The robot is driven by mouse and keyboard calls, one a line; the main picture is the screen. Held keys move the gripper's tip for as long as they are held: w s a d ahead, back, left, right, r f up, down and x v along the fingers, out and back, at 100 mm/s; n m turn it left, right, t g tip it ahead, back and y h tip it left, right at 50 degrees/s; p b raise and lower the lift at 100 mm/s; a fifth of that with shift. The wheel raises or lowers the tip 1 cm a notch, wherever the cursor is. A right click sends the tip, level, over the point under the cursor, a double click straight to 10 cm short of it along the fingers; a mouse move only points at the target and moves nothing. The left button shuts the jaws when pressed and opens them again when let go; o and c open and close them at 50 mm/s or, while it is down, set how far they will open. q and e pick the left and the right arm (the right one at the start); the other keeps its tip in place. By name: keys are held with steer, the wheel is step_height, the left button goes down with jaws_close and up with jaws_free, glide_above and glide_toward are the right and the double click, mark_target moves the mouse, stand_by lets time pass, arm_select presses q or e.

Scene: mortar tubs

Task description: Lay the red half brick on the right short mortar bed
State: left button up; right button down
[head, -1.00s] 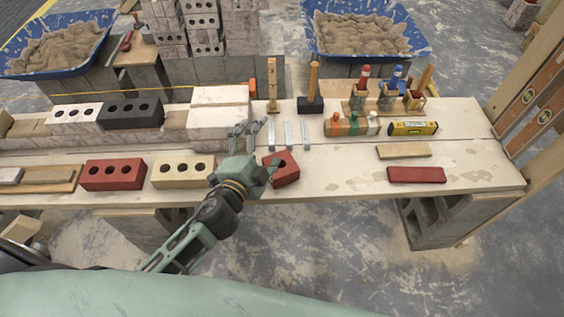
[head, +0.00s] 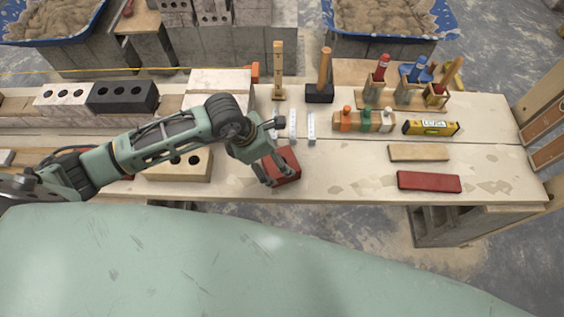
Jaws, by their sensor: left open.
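The red half brick (head: 289,164) lies on the pale plank bench, turned at an angle. My left gripper (head: 273,174) is right at it, pointing down, with open fingers against or close to its left side. The gripper hides part of the brick, and I cannot tell whether they touch. The right short mortar bed (head: 169,104) appears as a tan strip on the low wall, between the black holed brick (head: 122,97) and the white blocks (head: 218,84). My right gripper is not in view.
Metal strips (head: 311,128) lie just behind the half brick. A mallet (head: 320,93), bottles (head: 365,120), a yellow level (head: 431,128) and a flat red piece (head: 429,182) are to the right. A cream holed brick (head: 180,164) sits partly under my left arm.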

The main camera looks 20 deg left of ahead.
arm_select(q)
steer(key=shift+b+x, duration=0.45)
steer(key=shift+x, duration=0.5)
steer(key=b+x, duration=0.3)
steer(key=x, duration=0.1)
steer(key=shift+f, duration=0.4)
steer(key=shift+w+d+f+b, duration=0.1)
steer(key=shift+d+f+b, duration=0.05)
steer(key=shift+b, duration=0.15)
steer(key=shift+c, duration=0.6)
steer(key=c, duration=1.9)
steer(key=shift+r, duration=0.25)
steer(key=shift+c, duration=0.5)
